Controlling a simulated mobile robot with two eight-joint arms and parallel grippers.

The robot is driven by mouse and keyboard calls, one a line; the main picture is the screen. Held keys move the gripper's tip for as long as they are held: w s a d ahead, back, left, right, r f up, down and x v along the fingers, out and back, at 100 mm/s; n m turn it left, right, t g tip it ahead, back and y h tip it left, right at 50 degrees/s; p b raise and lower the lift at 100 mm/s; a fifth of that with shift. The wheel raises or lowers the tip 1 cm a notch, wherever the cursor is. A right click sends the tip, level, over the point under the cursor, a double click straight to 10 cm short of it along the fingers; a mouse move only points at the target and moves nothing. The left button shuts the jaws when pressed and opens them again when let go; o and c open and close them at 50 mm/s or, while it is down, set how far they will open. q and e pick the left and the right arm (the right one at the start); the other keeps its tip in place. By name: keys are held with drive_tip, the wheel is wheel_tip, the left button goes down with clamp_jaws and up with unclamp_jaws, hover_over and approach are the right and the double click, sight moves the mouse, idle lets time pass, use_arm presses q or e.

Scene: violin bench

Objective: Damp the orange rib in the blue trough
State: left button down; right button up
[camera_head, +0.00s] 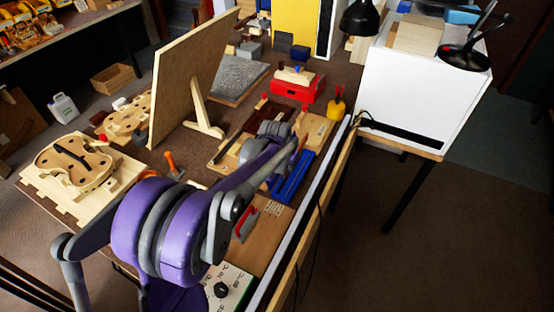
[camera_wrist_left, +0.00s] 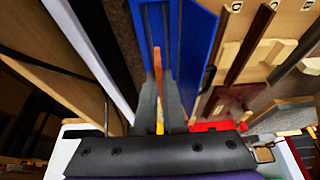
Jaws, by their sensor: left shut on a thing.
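The blue trough (camera_head: 292,178) lies on the bench near its right edge, partly hidden behind my left arm. In the left wrist view the trough (camera_wrist_left: 197,45) runs lengthwise beyond my fingers. My left gripper (camera_wrist_left: 161,88) is shut on the orange rib (camera_wrist_left: 157,63), a thin strip held between the grey fingers. In the head view my own arm hides the rib. My right gripper is in neither view.
A red-handled tool (camera_head: 246,222) lies on a board nearer me. A leaning wooden panel (camera_head: 190,80) and a violin body (camera_head: 75,163) occupy the left.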

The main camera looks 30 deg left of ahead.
sight(288, 186)
use_arm(q)
drive_tip(key=shift+s+f, duration=0.1)
drive_tip(key=shift+s, duration=0.05)
wheel_tip(288, 186, down, 8)
drive_tip(key=b, duration=0.5)
drive_tip(key=shift+f+b, duration=0.15)
drive_tip(key=shift+b, duration=0.2)
drive_tip(key=shift+s+d, duration=0.1)
drive_tip(key=shift+s, duration=0.05)
drive_tip(key=c, duration=1)
unclamp_jaws()
drive_tip(key=shift+f, duration=0.1)
drive_tip(key=shift+o, duration=0.3)
drive_tip(key=shift+s+r, duration=0.1)
drive_tip(key=shift+r, duration=0.4)
drive_tip(key=p+v, duration=0.1)
drive_tip(key=v, duration=0.9)
